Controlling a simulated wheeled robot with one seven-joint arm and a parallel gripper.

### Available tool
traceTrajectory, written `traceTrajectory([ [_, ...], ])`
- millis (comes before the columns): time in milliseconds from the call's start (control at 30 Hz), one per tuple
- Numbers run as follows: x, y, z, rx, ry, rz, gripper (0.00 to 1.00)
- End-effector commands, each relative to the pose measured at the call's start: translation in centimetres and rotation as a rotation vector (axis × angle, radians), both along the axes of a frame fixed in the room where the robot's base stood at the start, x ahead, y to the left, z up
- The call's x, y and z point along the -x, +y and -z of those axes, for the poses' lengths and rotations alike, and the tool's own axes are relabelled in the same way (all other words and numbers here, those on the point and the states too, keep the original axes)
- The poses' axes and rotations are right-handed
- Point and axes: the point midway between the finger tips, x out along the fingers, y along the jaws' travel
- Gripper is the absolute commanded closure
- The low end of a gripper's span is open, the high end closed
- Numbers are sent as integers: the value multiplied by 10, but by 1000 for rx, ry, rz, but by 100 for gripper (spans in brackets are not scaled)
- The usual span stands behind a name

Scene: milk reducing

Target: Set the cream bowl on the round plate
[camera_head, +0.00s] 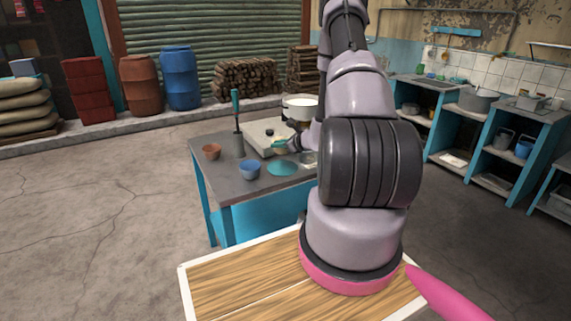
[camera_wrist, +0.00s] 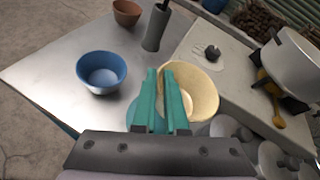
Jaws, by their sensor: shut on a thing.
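The cream bowl (camera_wrist: 200,88) is in the wrist view, right of my gripper's teal fingers (camera_wrist: 160,75). My gripper is shut on the near-left part of its rim. In the head view my gripper (camera_head: 279,143) is small, over the table, and the cream bowl (camera_head: 280,150) shows only a little below it. The round teal plate (camera_head: 282,168) lies flat on the grey table, nearer than the bowl. In the wrist view the plate (camera_wrist: 134,113) is mostly hidden by my fingers and the bowl. The bowl seems above the table; its exact height I cannot tell.
A blue bowl (camera_wrist: 101,72) stands left of the plate. A brown bowl (camera_wrist: 127,13) and a grey holder (camera_wrist: 154,30) stand farther back. A stove (camera_head: 262,135) bears a large pot (camera_wrist: 293,62). Several small pale round things (camera_wrist: 272,155) lie at the right. The table's front-left is clear.

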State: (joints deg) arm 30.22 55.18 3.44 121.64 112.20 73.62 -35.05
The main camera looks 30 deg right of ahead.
Motion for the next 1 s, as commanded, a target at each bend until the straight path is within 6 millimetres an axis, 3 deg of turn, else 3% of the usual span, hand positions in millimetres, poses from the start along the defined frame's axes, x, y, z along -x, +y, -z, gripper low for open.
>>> traceTrajectory([
  [100,0,-1,21,-2,1,3,100],
  [500,0,-1,69,-1,0,3,100],
  [933,-1,-1,75,0,-2,2,100],
  [1000,-1,-1,75,0,-2,2,67],
])
